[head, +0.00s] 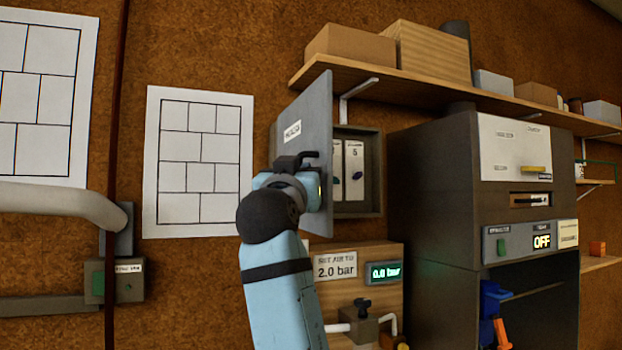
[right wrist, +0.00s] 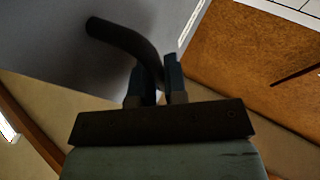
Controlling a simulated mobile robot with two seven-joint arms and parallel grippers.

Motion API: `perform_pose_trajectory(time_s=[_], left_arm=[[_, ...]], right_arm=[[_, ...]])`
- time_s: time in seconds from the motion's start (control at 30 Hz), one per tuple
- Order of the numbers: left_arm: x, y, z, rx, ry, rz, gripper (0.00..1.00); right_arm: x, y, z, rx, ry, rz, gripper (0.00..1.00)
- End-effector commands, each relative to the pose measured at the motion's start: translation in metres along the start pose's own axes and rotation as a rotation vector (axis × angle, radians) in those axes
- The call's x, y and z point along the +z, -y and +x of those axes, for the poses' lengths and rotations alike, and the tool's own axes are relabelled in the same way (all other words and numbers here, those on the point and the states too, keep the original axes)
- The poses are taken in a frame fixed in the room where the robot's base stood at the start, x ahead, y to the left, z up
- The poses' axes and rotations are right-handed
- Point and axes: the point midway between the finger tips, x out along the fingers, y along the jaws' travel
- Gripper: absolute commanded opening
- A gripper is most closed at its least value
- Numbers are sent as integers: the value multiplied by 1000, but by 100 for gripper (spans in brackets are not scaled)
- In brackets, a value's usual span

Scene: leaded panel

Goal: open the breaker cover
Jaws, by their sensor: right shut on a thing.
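The grey breaker cover (head: 318,105) stands swung out to the left from the breaker box (head: 374,170), its labelled face turned towards the left. Through the gap I see pale breakers (head: 354,160) with dark switches, one marked 5. My right gripper (head: 303,172) is shut on the cover's dark handle (head: 288,161). In the right wrist view, the two fingers (right wrist: 155,82) close around the curved black handle (right wrist: 122,36), with the grey cover (right wrist: 60,60) behind it. The cover hides the left part of the box. My left gripper is not in view.
A wooden shelf (head: 430,88) with boxes runs above the box. A dark machine cabinet (head: 432,190) stands close on the right. Below is a panel with a 0.0 bar display (head: 384,273). The wall left of the cover holds a paper chart (head: 150,190).

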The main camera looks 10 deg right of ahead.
Motion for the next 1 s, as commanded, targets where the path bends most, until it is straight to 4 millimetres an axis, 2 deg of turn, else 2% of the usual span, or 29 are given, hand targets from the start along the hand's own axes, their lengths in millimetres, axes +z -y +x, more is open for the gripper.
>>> perform_pose_trajectory(time_s=[0.4,0.43,0.47,0.77,0.87,1.0], left_arm=[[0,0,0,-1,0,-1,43],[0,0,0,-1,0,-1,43],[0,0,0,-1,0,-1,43],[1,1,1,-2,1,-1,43],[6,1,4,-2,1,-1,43],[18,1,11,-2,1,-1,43]], right_arm=[[-3,2,0,-1,-5,-1,0],[-3,2,0,-1,-5,-1,15],[-3,2,0,-1,-5,-1,22],[-1,2,-1,-1,-2,0,22],[0,2,-9,-2,-3,1,22],[4,3,-32,-3,-3,2,22]])
